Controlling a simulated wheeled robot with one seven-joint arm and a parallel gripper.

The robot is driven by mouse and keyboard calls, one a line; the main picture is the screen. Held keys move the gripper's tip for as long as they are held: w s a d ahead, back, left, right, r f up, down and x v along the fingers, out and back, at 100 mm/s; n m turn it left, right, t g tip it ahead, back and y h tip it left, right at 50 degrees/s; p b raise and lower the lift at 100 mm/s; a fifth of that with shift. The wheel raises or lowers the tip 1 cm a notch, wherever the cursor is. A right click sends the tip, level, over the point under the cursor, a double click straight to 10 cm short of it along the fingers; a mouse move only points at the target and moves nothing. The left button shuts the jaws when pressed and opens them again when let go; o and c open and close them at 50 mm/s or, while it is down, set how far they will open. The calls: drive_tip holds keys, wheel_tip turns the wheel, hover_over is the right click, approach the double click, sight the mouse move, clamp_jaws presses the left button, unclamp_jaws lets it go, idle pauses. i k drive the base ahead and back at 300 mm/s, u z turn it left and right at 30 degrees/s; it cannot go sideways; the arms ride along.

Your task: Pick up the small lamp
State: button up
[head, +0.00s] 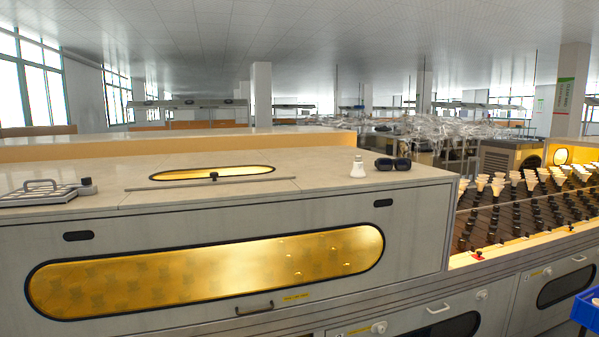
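A small white lamp (358,168) stands upright on the pale top of the long grey cabinet (240,205), toward its right end. Its narrow end points up and its wider end rests on the surface. A dark pair of goggles or glasses (393,164) lies just to its right, very close to it. My gripper is not in view.
A flat grey tray with a handle (45,192) lies at the far left of the cabinet top. A thin bar (212,184) crosses the middle, before an oval yellow window (212,173). Racks of bulbs (530,195) stand right; a blue bin (587,310) is lower right.

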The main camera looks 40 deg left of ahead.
sight(358, 171)
drive_tip(key=u, duration=0.65)
drive_tip(key=i, duration=0.95)
drive_tip(key=u, duration=0.55)
